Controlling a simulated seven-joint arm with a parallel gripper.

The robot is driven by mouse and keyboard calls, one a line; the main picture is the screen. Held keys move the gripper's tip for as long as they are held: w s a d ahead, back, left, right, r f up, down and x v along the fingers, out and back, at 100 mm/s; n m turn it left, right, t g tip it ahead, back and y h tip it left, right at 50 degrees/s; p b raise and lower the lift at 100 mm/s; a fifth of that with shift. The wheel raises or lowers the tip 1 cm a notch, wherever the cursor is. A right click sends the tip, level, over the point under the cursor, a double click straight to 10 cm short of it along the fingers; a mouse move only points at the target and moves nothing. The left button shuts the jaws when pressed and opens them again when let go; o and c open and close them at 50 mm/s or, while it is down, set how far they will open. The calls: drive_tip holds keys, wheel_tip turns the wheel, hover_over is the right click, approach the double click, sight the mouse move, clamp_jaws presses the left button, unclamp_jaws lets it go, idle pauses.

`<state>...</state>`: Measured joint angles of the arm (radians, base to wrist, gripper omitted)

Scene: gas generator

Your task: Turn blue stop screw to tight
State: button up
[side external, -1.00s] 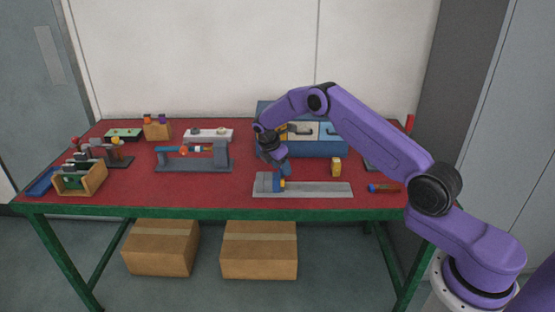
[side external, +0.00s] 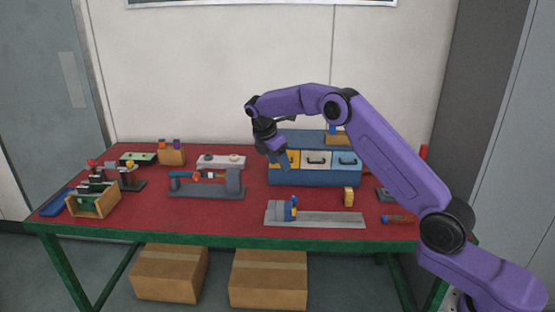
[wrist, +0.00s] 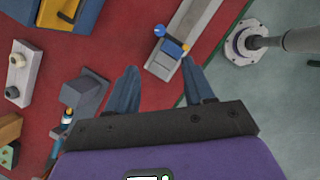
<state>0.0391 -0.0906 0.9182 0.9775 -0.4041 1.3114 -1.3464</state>
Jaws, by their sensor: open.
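A grey rail fixture (side external: 335,219) lies along the front of the red table, with a grey block at its left end. A small blue slider (side external: 287,213) with a yellow bit sits beside that block, and a blue knob (side external: 294,201) stands above it. In the wrist view, the round blue knob (wrist: 159,31) is left of the blue slider (wrist: 172,48) and its yellow knob (wrist: 185,48). My gripper (side external: 281,163) is raised above and behind the fixture, touching nothing. In the wrist view, my gripper (wrist: 160,72) is open and empty. How tight the blue knob is cannot be told.
A blue drawer cabinet (side external: 315,177) stands behind the fixture. A grey clamp-like fixture (side external: 205,190) is to the left. A small yellow block (side external: 348,197) and an orange-handled tool (side external: 398,219) lie to the right. The table front left of the rail is clear.

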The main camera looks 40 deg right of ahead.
sight(294, 198)
drive_tip(key=shift+a+r, duration=0.15)
drive_tip(key=shift+r, duration=0.15)
drive_tip(key=shift+s, duration=0.1)
drive_tip(key=d+f+n, duration=0.1)
drive_tip(key=d+f, duration=0.1)
drive_tip(key=f, duration=0.3)
drive_tip(key=d+f+n+t, duration=0.1)
drive_tip(key=d+f+n, duration=0.1)
drive_tip(key=f, duration=0.3)
drive_tip(key=d+f+n, duration=0.1)
drive_tip(key=d+f, duration=0.1)
drive_tip(key=f, duration=0.4)
drive_tip(key=shift+s+d+t, duration=0.25)
drive_tip(key=shift+d+t, duration=0.15)
